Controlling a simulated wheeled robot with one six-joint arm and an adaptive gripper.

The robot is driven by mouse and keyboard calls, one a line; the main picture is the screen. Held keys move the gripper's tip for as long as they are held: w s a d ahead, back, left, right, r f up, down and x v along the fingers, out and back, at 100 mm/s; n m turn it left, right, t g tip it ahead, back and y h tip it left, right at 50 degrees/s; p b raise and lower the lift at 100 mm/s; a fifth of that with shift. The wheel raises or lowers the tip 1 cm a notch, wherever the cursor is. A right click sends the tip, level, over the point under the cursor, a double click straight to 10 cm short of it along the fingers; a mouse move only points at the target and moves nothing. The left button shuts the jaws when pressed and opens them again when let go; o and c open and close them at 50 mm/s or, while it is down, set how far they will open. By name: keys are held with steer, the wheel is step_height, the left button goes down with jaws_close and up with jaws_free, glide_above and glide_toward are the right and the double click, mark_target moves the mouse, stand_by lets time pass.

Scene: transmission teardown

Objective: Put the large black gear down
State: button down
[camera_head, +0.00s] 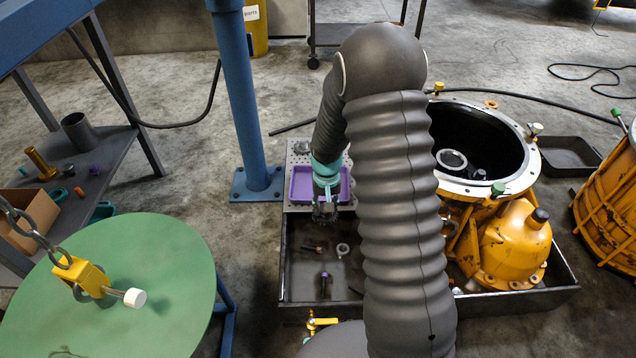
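My gripper (325,212) points down at the front edge of the purple tray (301,186), over the border with the dark drip pan (296,272). Its fingers are dark and small in the view. I cannot tell whether they are open or shut, or whether a black gear is between them. A dark, gear-like part (301,147) lies on the perforated metal plate (290,160) behind the purple tray. I cannot tell whether it is the large black gear. My arm hides part of the pan and plate.
The yellow transmission housing (515,240) stands open at the right of the pan. A few small parts, including a ring (342,249), lie in the pan. A blue post (240,100) stands left of the plate. A green round table (150,290) is at the front left.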

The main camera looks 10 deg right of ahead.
steer(key=w+d+f+m+b, duration=0.1)
steer(key=w+d+m+b, duration=0.3)
steer(key=w+m, duration=0.65)
steer(key=w+d+f+m+b, duration=0.15)
steer(key=w+d+m, duration=0.5)
steer(key=w, duration=0.65)
steer(key=b, duration=0.1)
glide_above(307, 188)
steer(key=f, duration=0.6)
steer(key=shift+w, duration=0.2)
steer(key=shift+f+b, duration=0.3)
steer(key=shift+f, duration=1.65)
steer(key=shift+f, duration=0.15)
steer(key=c, duration=0.7)
jaws_free()
steer(key=shift+c, duration=0.2)
